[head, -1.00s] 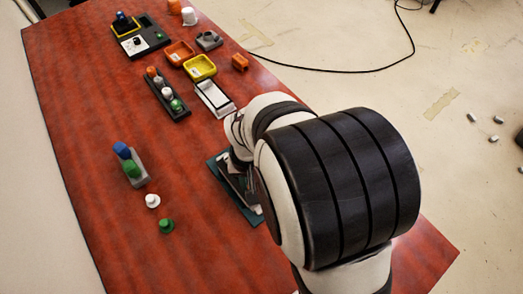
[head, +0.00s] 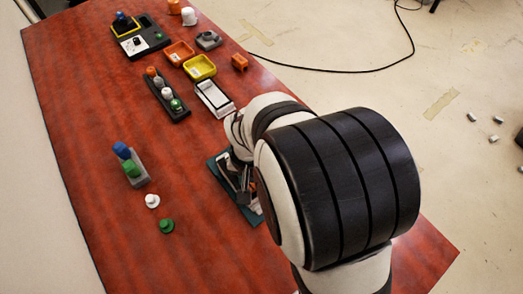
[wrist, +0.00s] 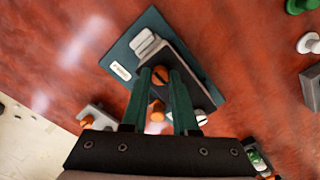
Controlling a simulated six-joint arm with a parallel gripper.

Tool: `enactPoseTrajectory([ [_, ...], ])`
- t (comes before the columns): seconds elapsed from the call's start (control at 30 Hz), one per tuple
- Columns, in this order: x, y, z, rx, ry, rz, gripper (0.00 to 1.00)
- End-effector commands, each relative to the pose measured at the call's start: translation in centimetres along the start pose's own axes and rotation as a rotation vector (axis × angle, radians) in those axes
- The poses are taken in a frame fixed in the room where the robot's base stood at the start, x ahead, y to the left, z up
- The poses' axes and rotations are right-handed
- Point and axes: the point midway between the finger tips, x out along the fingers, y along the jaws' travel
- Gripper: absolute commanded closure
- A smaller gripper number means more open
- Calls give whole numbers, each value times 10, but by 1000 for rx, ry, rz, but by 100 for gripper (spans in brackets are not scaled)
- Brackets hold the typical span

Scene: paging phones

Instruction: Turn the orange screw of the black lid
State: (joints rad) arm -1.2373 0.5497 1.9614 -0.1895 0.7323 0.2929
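The black lid (wrist: 189,71) lies on a dark teal base plate (wrist: 150,20) in the wrist view. An orange screw (wrist: 160,76) shows on the lid. My gripper (wrist: 160,72) has its two dark green fingers on either side of this screw, with the tips close to it; contact is not clear. A second orange piece (wrist: 157,107) shows between the fingers nearer the palm, and I cannot tell what it sits on. A pale slotted screw (wrist: 201,118) is beside the right finger.
Green and blue pegs in a grey block (head: 137,180), a white knob (head: 152,201) and a green knob (head: 166,226) stand left of the plate. A white-topped box (head: 214,98), a black peg rack (head: 170,101) and a yellow tray (head: 200,67) are farther back.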

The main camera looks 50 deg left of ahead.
Motion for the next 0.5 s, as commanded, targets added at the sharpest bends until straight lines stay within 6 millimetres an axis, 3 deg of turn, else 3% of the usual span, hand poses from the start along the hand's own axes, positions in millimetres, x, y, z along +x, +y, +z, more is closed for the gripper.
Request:
enactPoseTrajectory([
  [0.03,0,0,0,0,0,0,62],
  [0.13,0,0,0,0,0,0,44],
  [0.5,-6,0,-1,-1,2,-1,44],
])
